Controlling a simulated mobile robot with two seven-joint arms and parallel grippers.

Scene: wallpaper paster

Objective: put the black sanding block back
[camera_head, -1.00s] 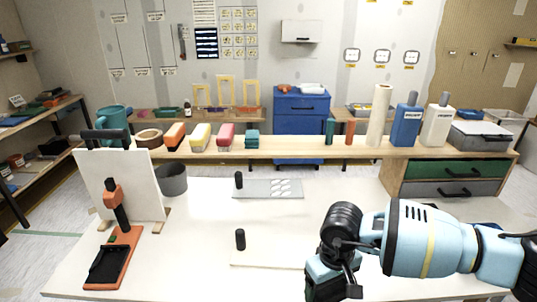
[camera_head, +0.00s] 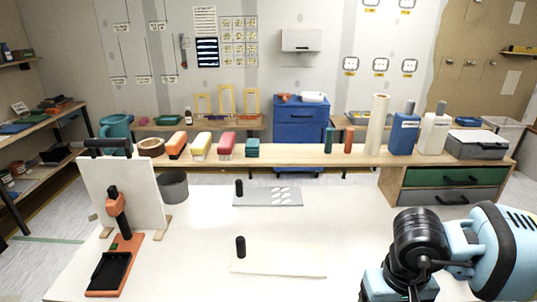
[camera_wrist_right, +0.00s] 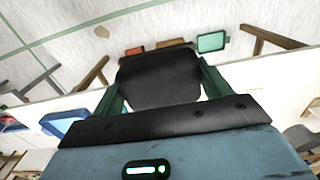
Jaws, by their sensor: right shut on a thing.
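The black sanding block (camera_wrist_right: 160,80) is in the right wrist view, where it fills the space between the two green fingers of my right gripper (camera_wrist_right: 163,92). The fingers press against its sides, and its far end sticks out past them. In the head view only my right arm shows, at the lower right; its gripper and the block are not visible there. My left gripper is not in view. An orange stand with a black tray-like base (camera_head: 110,270) is at the left of the white table (camera_head: 200,275).
A grey plate (camera_head: 265,197) and a white board (camera_head: 280,262), each with a black knob, lie mid-table. A white panel (camera_head: 130,200) and a grey cup (camera_head: 173,187) stand at the left. The raised back shelf (camera_head: 290,154) holds coloured brushes, bottles and a paper roll.

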